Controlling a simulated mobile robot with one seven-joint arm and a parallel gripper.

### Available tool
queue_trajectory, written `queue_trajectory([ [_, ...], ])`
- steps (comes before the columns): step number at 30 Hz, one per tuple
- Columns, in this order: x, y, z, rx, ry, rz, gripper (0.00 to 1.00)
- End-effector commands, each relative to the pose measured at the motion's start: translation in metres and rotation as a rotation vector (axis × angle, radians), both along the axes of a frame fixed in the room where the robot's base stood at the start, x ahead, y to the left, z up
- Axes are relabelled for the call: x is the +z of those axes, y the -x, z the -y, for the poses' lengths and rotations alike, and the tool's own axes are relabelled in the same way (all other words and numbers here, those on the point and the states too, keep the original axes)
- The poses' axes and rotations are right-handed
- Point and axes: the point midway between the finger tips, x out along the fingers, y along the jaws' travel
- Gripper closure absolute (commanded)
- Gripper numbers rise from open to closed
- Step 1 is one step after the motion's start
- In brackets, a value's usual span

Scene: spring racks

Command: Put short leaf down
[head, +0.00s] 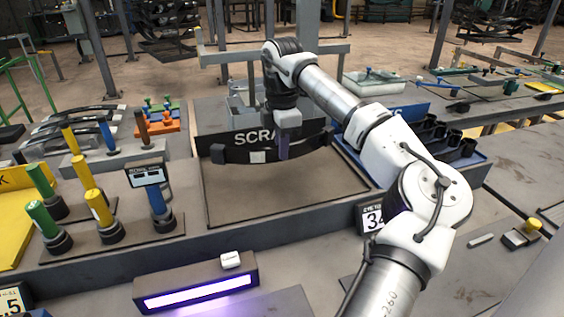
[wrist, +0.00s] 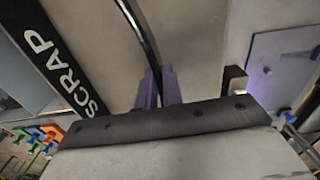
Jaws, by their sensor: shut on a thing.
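The short leaf (head: 235,155) is a dark, gently curved strip held roughly level above a flat brown-grey tray (head: 285,198). My gripper (head: 283,150) has purple fingers closed on it, right of the strip's middle. A small pale patch shows on the strip's face. In the wrist view the leaf (wrist: 136,32) runs as a thin dark curve down between the fingertips (wrist: 163,88). The leaf looks clear of the tray surface, but I cannot judge the height exactly. Its part between the fingers is hidden.
A bin marked SCRAP (head: 250,137) stands just behind. Left are upright coloured-handled tools (head: 97,207) and a small display post (head: 147,175). A blue rack with black cups (head: 430,135) is at right. A purple-lit bar (head: 198,290) lies in front. The tray surface is bare.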

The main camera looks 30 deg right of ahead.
Motion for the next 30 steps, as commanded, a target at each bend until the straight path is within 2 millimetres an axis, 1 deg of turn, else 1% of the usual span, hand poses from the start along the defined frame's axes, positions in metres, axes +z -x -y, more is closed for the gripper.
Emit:
queue_trajectory([
  [8, -0.015, 0.0, 0.0, 0.001, 0.0, 0.001, 1.0],
  [12, -0.034, 0.0, 0.0, 0.0, -0.002, 0.0, 1.0],
  [16, -0.048, 0.0, 0.0, 0.0, -0.001, 0.002, 1.0],
  [27, -0.053, 0.0, 0.0, 0.0, 0.001, 0.002, 1.0],
  [28, -0.055, 0.0, 0.0, 0.0, 0.0, 0.0, 0.91],
  [30, -0.054, 0.0, 0.0, 0.0, 0.0, 0.0, 0.81],
])
